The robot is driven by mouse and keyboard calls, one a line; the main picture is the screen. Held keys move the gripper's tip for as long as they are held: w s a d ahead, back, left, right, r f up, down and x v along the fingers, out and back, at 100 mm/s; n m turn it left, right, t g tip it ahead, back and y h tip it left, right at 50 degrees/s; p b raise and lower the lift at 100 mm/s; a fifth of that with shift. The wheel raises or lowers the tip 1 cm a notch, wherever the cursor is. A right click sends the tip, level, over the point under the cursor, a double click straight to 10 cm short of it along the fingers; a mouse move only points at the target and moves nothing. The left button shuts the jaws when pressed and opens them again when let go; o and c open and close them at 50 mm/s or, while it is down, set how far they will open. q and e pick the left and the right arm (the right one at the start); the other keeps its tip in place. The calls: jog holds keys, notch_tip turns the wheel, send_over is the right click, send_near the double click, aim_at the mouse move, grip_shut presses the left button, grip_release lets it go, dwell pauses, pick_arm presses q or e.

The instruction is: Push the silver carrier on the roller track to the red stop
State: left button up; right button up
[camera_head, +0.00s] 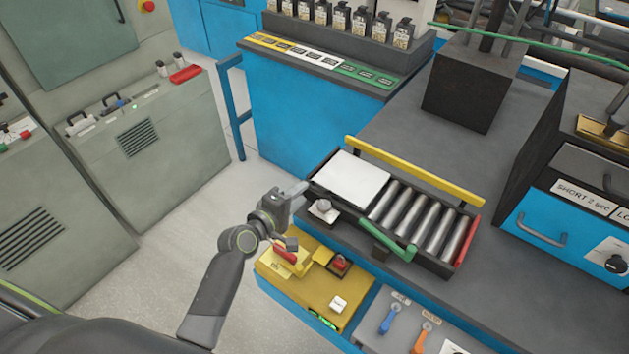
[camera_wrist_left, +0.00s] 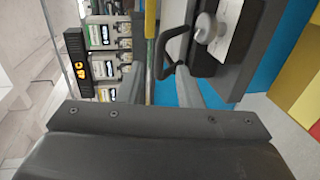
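The silver carrier (camera_head: 347,178), a flat pale plate, sits at the left end of the roller track (camera_head: 318,180). Bare rollers (camera_head: 418,218) lie to its right, up to the red stop (camera_head: 467,240) at the track's right end. My left gripper (camera_head: 297,190) is just outside the track's left end, near the carrier; whether it touches is unclear. In the left wrist view the two fingers of the left gripper (camera_wrist_left: 160,88) stand apart with nothing held between them. A dark looped handle (camera_wrist_left: 172,48) is just beyond the fingertips. My right gripper is not in view.
A yellow rail (camera_head: 415,170) runs along the track's far side, and a green handle (camera_head: 397,247) sits at the near side. A round knob (camera_head: 323,207) stands near the track's left end. A yellow control box (camera_head: 305,283) lies below. A dark block (camera_head: 470,85) stands behind.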

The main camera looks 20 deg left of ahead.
pick_arm(q)
jog(key=shift+x, duration=3.5)
jog(key=shift+c, duration=0.4)
grip_shut()
